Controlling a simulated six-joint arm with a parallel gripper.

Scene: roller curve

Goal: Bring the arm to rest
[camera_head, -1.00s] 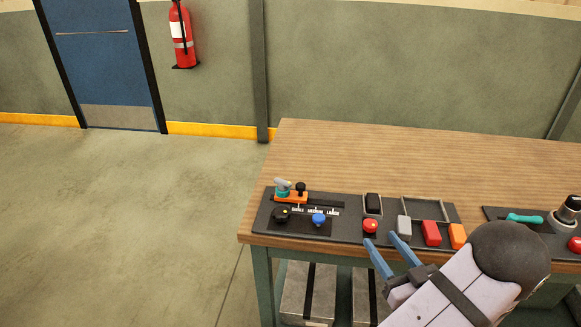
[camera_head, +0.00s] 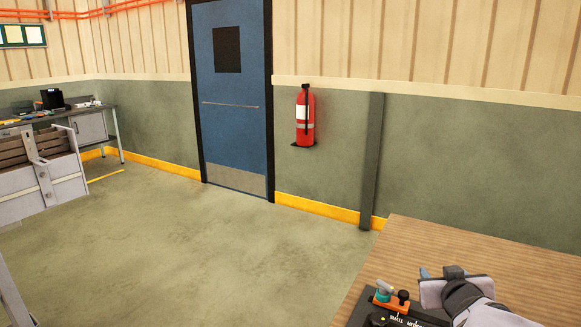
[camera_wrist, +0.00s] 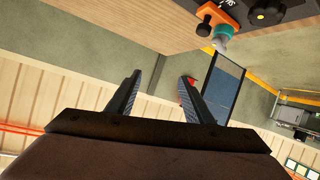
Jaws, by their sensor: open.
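My gripper (camera_wrist: 162,98) is open in the wrist view, its two dark fingers apart with nothing between them. In the head view my arm shows at the lower right, over the wooden table (camera_head: 420,245), with only small blue finger parts visible. A control panel (camera_head: 375,312) lies at the table's near edge, partly out of frame. It carries an orange block with a teal lever and a black knob (camera_head: 392,297). In the wrist view the orange block (camera_wrist: 226,14) and teal lever (camera_wrist: 221,38) show at the top, apart from the fingers.
A blue door (camera_head: 232,120) and a red fire extinguisher (camera_head: 305,118) are at the far wall. A grey-sided crate (camera_head: 40,185) and a workbench (camera_head: 95,112) stand at the left. The floor (camera_head: 190,250) between is clear.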

